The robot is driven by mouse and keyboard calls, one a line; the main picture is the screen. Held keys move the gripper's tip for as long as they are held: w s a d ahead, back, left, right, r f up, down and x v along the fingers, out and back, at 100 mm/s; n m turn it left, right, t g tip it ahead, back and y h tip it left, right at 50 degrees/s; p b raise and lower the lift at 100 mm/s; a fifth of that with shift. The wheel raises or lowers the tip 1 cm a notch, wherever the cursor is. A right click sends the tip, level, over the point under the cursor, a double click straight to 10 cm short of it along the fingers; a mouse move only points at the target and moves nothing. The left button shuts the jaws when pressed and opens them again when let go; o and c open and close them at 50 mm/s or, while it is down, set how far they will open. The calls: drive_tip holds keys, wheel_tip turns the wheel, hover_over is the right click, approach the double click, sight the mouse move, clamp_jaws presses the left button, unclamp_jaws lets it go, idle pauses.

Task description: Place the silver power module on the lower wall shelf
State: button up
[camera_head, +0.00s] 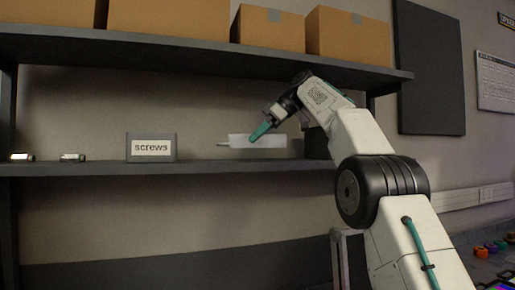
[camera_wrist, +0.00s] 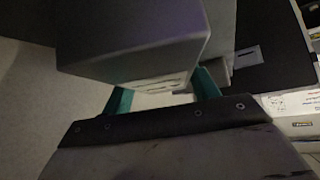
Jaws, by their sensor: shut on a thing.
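The silver power module (camera_head: 270,142) is a pale, flat box with a short stub at its left end. My gripper (camera_head: 261,131) is shut on it, its teal fingers reaching down from the upper right. The module looks level and appears a little above the lower wall shelf (camera_head: 230,167); I cannot tell the exact gap. In the wrist view the module (camera_wrist: 140,55) is a large grey block between the teal fingers (camera_wrist: 163,94), hiding much of the view beyond.
A grey bin labelled "screws" (camera_head: 151,147) stands on the lower shelf left of the module. Small light-coloured items (camera_head: 73,157) lie further left. A dark block (camera_head: 318,146) is right of the module. The upper shelf (camera_head: 190,54) with cardboard boxes (camera_head: 270,28) hangs above my gripper.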

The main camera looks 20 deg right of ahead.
sight(257, 147)
drive_tip(key=shift+a+f, duration=0.1)
drive_tip(key=shift+f, duration=1.6)
drive_tip(key=o, duration=1.6)
drive_tip(key=shift+f, duration=0.15)
drive_tip(key=shift+c, duration=0.2)
drive_tip(key=v, duration=0.6)
drive_tip(key=shift+w, duration=0.15)
drive_tip(key=shift+v, duration=0.85)
